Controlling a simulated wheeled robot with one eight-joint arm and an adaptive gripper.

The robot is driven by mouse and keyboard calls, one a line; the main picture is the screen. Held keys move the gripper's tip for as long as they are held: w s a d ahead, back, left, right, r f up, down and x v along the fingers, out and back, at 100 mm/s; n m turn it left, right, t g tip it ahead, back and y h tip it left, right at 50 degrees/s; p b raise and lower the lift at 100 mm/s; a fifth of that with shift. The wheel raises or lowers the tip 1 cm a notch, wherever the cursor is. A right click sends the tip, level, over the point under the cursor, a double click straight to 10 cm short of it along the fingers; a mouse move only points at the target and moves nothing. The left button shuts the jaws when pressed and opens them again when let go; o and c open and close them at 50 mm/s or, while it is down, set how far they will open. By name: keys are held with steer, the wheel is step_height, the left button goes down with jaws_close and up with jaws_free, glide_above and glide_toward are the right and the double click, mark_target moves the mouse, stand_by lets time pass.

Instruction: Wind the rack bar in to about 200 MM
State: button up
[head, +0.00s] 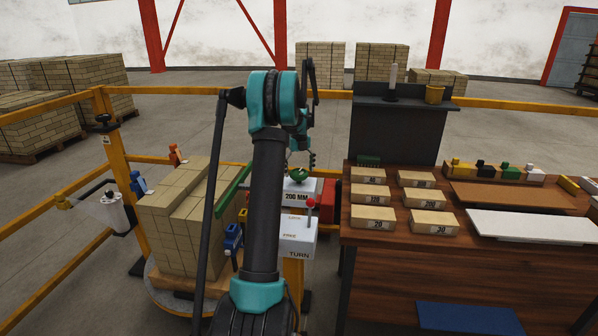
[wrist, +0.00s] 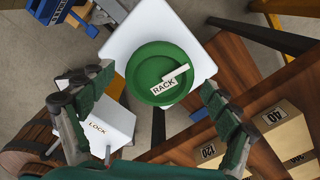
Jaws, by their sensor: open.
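The green round RACK knob (wrist: 150,62) sits on a white housing in the wrist view. It also shows in the head view (head: 299,177), above a white sign reading 200 MM (head: 296,196). My gripper (wrist: 158,84) is open, with one finger on each side of the knob in the picture; I cannot tell whether they touch it. In the head view my gripper (head: 301,160) is small, just above the knob. A long green bar (head: 233,187), perhaps the rack bar, slants left of my arm beside the stacked bricks; my arm hides part of that area.
A white box marked LOCK, FREE and TURN (head: 298,238) stands below, with a red-ball lever (head: 310,203). Stacked bricks (head: 178,225) stand at left. A wooden bench (head: 400,262) with numbered blocks is close at right. Yellow rails (head: 170,91) run behind.

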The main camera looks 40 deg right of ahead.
mark_target(299, 172)
step_height(299, 172, up, 12)
stand_by(0.6)
stand_by(0.4)
steer(key=s+a+f+n+t, duration=0.1)
steer(key=a+f+n, duration=0.1)
steer(key=a+n, duration=1.15)
steer(key=a+f+n+t, duration=0.1)
steer(key=a+f+n, duration=0.4)
steer(key=a, duration=1.6)
steer(key=s+a+f+n+t, duration=0.1)
steer(key=s+a+f+n, duration=0.3)
steer(key=s+a+n, duration=0.6)
steer(key=s+a+f+n+t, duration=0.1)
steer(key=s+a+f+n, duration=0.4)
steer(key=s+a+n, duration=0.5)
steer(key=shift+s+a+f+n, duration=0.2)
steer(key=shift+a+f+n, duration=0.1)
steer(key=shift+n, duration=0.15)
